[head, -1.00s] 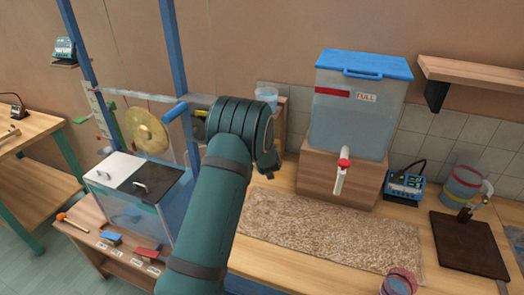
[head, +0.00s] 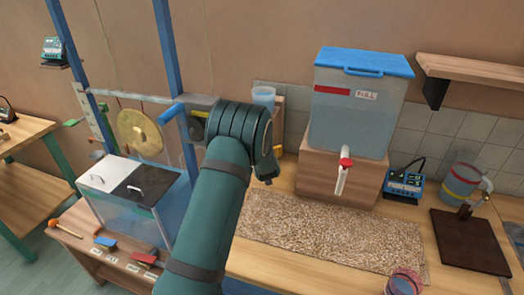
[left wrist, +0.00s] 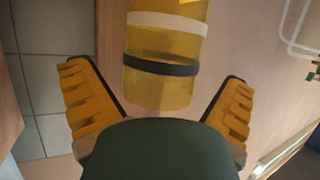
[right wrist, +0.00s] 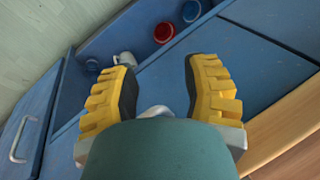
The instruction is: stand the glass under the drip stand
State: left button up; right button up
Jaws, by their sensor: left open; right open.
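A see-through amber glass (left wrist: 160,85) with a white band and a black band shows in the left wrist view. It is between and beyond the fingers of my left gripper (left wrist: 155,100), which is open and not visibly touching it. In the head view my left wrist hides most of that gripper and the glass. A clear tank (head: 350,122) with a blue lid, a "FULL" label and a red-handled tap (head: 345,163) stands on a wooden block (head: 315,180). I cannot tell which thing is the drip stand. My right gripper (right wrist: 158,90) is open and empty.
A speckled mat (head: 330,232) lies before the tank. A banded jug (head: 462,182), dark board (head: 468,242), blue device (head: 403,184) and cup (head: 403,284) stand right. A blue frame (head: 165,60) with a gong (head: 140,132) stands left. Below my right gripper is a blue drawer (right wrist: 205,50).

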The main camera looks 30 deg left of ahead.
pick_arm(q)
jog(key=shift+r, duration=0.1)
jog(key=shift+r, duration=0.1)
jog(key=p+v, duration=0.1)
jog(key=v, duration=1.1)
